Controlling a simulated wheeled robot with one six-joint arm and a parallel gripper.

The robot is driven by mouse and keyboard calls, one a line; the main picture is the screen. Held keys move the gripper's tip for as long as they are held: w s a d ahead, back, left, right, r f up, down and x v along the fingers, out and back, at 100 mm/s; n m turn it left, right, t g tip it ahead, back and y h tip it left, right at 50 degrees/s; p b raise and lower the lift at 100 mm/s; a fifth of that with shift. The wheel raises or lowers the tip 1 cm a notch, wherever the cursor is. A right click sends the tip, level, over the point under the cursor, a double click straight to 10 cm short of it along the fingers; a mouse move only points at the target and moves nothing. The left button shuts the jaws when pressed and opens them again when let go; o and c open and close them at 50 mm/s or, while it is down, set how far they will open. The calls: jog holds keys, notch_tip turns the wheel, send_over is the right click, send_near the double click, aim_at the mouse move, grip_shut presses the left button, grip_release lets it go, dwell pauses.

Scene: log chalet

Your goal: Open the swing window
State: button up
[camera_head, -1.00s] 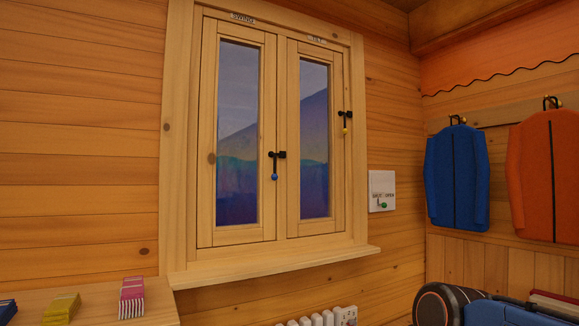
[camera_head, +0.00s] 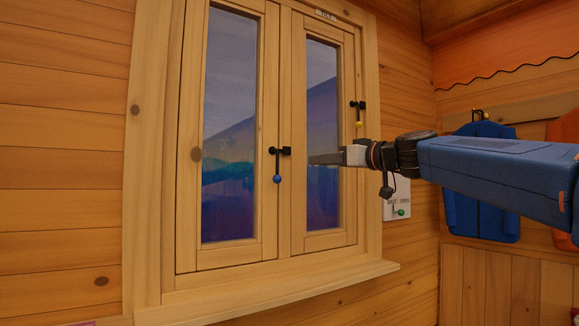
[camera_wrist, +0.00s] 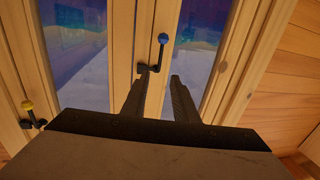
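The swing window is the left sash (camera_head: 187,150) of a two-part wooden window, and it sits flush in its frame. Its black handle (camera_head: 278,163) hangs straight down with a blue knob at its end. In the wrist view the picture is turned over, so the blue knob (camera_wrist: 163,38) is at the top. My gripper (camera_head: 312,159) reaches in from the right, in front of the right sash and close to the blue-knobbed handle. In the wrist view my gripper (camera_wrist: 161,76) has its fingers apart, with the handle's base near the tips. I cannot tell whether they touch.
The right sash (camera_head: 351,200) is closed and has a yellow-knobbed handle (camera_head: 358,112) hanging down. A wooden sill (camera_head: 270,292) juts out below. A white wall panel with a green knob (camera_head: 400,212) is right of the window. A blue jacket (camera_head: 470,215) hangs behind my arm.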

jog(key=w, duration=0.1)
send_near(273, 163)
jog(key=x, duration=0.4)
jog(key=shift+w+a, duration=0.1)
jog(key=shift+a, duration=0.15)
dwell(0.3)
jog(key=shift+a, duration=0.15)
grip_shut()
jog(key=shift+s+a+f, duration=0.1)
jog(key=shift+s+a, duration=0.1)
jog(key=shift+s, duration=0.05)
dwell(0.4)
jog(key=shift+w, duration=0.1)
dwell(0.4)
